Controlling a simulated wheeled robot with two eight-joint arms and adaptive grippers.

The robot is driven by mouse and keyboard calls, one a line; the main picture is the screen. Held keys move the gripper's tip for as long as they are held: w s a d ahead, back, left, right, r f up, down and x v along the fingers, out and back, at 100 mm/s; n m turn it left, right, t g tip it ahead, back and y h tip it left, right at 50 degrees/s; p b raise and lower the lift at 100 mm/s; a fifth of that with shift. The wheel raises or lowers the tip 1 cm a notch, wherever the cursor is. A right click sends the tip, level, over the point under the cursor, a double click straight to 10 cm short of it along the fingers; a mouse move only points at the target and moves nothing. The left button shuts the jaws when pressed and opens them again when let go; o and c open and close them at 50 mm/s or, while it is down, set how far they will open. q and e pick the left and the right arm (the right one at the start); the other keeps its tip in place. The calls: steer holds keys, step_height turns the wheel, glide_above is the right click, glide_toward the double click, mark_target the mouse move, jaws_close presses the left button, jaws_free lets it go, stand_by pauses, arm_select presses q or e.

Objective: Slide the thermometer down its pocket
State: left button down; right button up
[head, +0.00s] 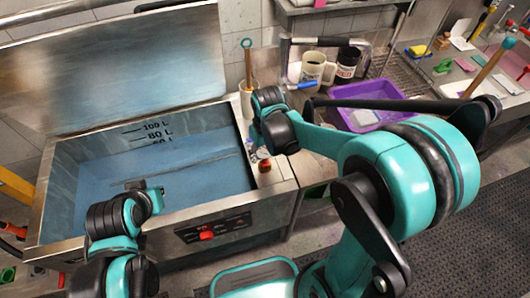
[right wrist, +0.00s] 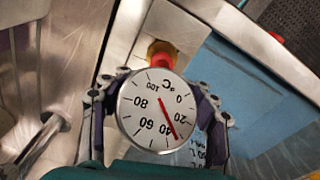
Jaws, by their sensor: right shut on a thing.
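The thermometer's round white dial (right wrist: 148,125) with a red needle faces the camera in the right wrist view. My right gripper (right wrist: 158,108) is shut on it, with a finger at each side of the dial. In the head view my right gripper (head: 256,136) is over the right rim of the steel tank (head: 35,222). The thermometer's stem is hidden behind the dial. A red and yellow fitting (right wrist: 162,56) shows just past the dial; I cannot tell whether the stem is in a pocket. My left gripper (head: 146,187) is over the tank; its fingers are too small to read.
The tank holds blue liquid (head: 90,180), with a thin grey bar (head: 190,165) across it. A red knob (head: 207,235) is on the tank's front.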

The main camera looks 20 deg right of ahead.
steer(key=shift+f+b, duration=0.65)
steer(key=shift+f, duration=0.2)
steer(key=o, duration=1.5)
steer(key=shift+c, duration=0.2)
steer(key=r, duration=1.2)
steer(key=shift+s, duration=0.35)
steer(key=s+d+f+m+t+b, duration=0.2)
steer(key=s+t, duration=0.4)
steer(key=s, duration=0.3)
steer(key=shift+s+d+f+m+t+b, duration=0.3)
steer(key=shift+d+f+m, duration=0.4)
steer(key=shift+d+f, duration=0.55)
